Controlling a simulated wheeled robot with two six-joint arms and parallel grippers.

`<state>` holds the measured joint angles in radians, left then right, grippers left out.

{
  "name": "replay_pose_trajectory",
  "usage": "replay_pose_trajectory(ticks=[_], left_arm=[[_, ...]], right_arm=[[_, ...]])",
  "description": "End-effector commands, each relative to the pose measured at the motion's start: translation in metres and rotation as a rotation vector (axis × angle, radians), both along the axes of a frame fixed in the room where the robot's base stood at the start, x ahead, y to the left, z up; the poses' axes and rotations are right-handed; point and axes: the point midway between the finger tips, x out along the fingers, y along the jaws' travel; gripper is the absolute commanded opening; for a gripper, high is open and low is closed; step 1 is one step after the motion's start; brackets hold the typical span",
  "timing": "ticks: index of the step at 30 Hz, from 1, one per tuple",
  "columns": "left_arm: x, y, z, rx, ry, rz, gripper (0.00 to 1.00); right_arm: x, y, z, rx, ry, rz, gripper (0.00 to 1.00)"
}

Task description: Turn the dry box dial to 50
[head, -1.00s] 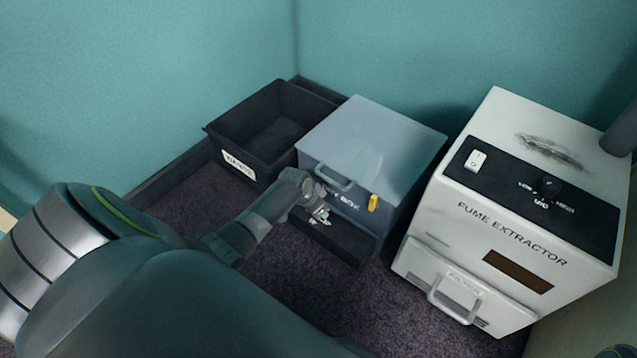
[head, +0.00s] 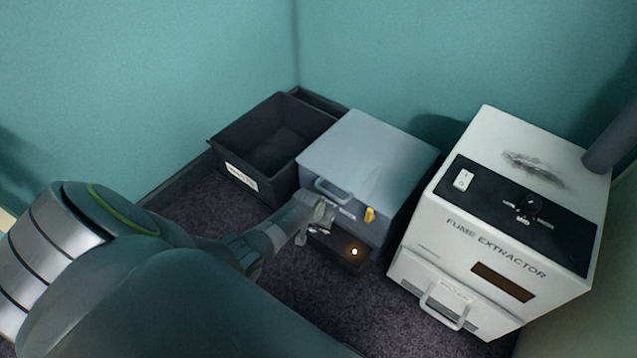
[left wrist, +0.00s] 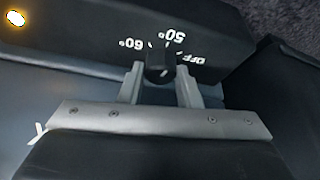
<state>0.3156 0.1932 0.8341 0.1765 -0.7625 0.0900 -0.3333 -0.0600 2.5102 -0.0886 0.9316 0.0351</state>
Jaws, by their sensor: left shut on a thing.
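The dry box (head: 375,155) is a blue-grey box with a handle on its lid and a dark control strip (head: 338,254) low on its front. My left gripper (head: 312,232) is at the left end of that strip. In the left wrist view the black dial (left wrist: 160,62) sits between the two fingers of my left gripper (left wrist: 160,78), which are shut on it. White labels OFF, 50° and 60° surround the dial. I cannot tell for sure which label its pointer faces. A lamp (head: 354,252) glows orange on the strip, also in the left wrist view (left wrist: 15,20). My right gripper is out of view.
A black open bin (head: 232,152) with a white label stands left of the dry box. A white fume extractor (head: 455,245) with a black panel stands to the right. Dark carpet in front is free.

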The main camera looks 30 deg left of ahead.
Motion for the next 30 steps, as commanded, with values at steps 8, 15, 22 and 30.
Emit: replay_pose_trajectory(ticks=[8,15,22,30], left_arm=[[-0.0001,-0.0019,0.0005,-0.002,0.002,0.130,0.08],[0.0005,-0.0017,0.0000,-0.001,0.001,0.173,0.08],[0.0005,-0.0014,-0.0003,-0.001,0.000,0.178,0.08],[0.0006,-0.0013,-0.0002,-0.001,0.000,0.177,0.43]], right_arm=[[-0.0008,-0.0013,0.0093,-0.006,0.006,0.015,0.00],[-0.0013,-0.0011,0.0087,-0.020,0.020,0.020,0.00],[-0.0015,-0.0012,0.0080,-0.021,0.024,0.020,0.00],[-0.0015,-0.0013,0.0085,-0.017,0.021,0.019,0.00]])
